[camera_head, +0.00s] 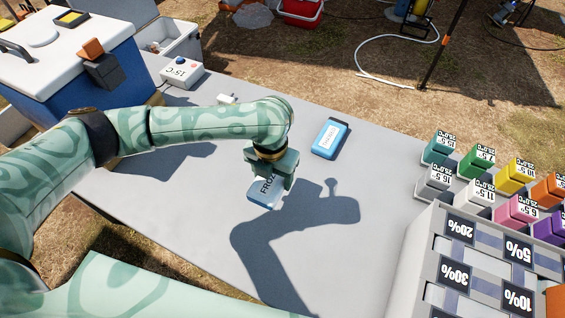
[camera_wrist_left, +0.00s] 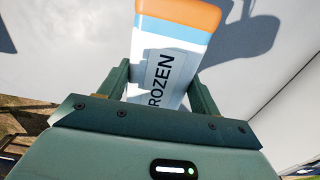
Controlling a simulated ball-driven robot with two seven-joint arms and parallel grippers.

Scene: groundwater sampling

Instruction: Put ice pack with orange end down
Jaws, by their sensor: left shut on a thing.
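My left gripper (camera_head: 268,182) is shut on the ice pack with the orange end (camera_head: 264,193). In the left wrist view the pack (camera_wrist_left: 165,62) is white with a blue band and an orange end pointing away from the gripper. The word "FROZEN" runs along its face, partly cut off by the gripper (camera_wrist_left: 158,88). The pack appears held above the grey table (camera_head: 215,215), with the shadow on the table apart from it. The orange end is hard to see in the head view. My right gripper is out of view.
A blue pack with a dark end (camera_head: 330,138) lies on the table to the right of my gripper. Several coloured blocks (camera_head: 476,162) and a grey labelled rack (camera_head: 440,245) stand at right. A white-lidded blue cooler (camera_head: 75,60) and a small thermometer box (camera_head: 182,73) are at left.

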